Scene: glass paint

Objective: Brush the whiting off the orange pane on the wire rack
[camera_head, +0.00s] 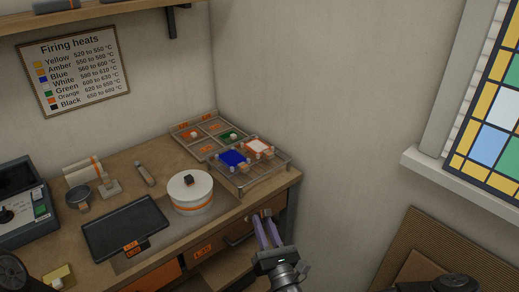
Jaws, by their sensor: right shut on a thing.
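The wire rack (244,184) stands at the right end of the bench. On it lie a blue pane (232,159) and, behind it to the right, the orange pane (257,146), whose top is mostly covered in white with orange showing at the edges. My right gripper (266,216) is in front of the bench's right end, below and apart from the rack. Its purple fingers are shut on a small dark grey thing at their tips. I cannot make out whether this is a brush. My left gripper is out of view.
A sectioned tray (186,138) with orange and green pieces stands behind the rack. A round white kiln-like pot (190,194) with a black knob stands to its left. A dark flat tray (125,228) lies farther left. A window sill (435,175) juts out at right.

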